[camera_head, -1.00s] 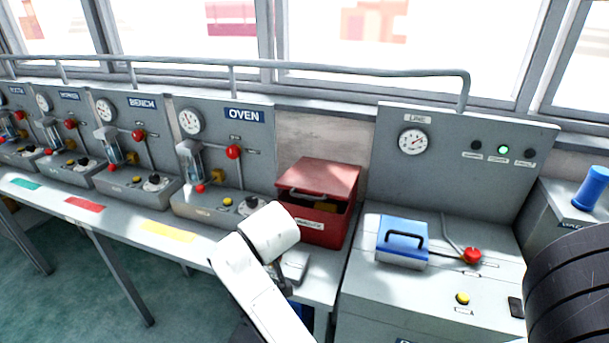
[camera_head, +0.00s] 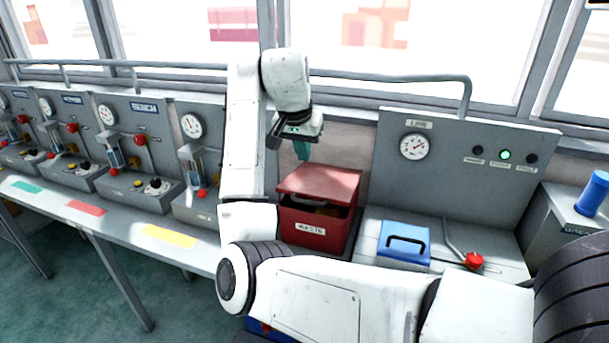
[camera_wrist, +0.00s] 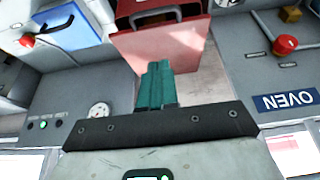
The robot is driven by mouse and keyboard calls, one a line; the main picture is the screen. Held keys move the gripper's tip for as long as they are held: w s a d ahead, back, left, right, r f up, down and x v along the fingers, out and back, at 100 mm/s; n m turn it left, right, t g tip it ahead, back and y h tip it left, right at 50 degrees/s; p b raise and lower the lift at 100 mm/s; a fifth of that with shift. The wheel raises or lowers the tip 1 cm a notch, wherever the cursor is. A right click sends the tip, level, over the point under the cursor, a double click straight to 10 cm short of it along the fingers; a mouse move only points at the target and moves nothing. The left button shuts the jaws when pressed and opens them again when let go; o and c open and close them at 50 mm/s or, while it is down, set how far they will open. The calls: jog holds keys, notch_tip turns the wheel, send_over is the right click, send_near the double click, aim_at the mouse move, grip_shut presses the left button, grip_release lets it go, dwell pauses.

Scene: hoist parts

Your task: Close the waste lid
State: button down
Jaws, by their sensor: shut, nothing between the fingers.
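The red waste box (camera_head: 335,235) stands on the bench with a white label on its front. Its red lid (camera_head: 318,182) is raised at the front, leaving a dark gap above the front wall. A yellowish thing shows inside. The lid also shows in the wrist view (camera_wrist: 165,48), with the dark opening beyond it. My gripper (camera_head: 302,152) is above the back part of the lid, its teal fingers pointing down, shut and empty. In the wrist view the fingers (camera_wrist: 157,75) overlap the lid's near edge; I cannot tell whether they touch it.
A blue lid with a dark handle (camera_head: 404,240) and a red-knobbed lever (camera_head: 474,261) are on the console to the right. The oven panel (camera_head: 190,160) is close on the left, partly hidden by my arm. A grey rail (camera_head: 400,78) runs behind, before the windows.

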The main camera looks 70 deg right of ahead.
send_near(306, 190)
jog(key=s+f, duration=0.1)
jog(key=s, duration=0.1)
jog(key=f, duration=0.1)
jog(key=a+f, duration=0.1)
jog(key=f, duration=0.1)
jog(key=shift+a+f+p, duration=0.15)
jog(key=shift+a+p, duration=0.05)
jog(key=shift+p, duration=0.15)
jog(key=shift+a+f, duration=0.15)
jog(key=shift+f, duration=0.3)
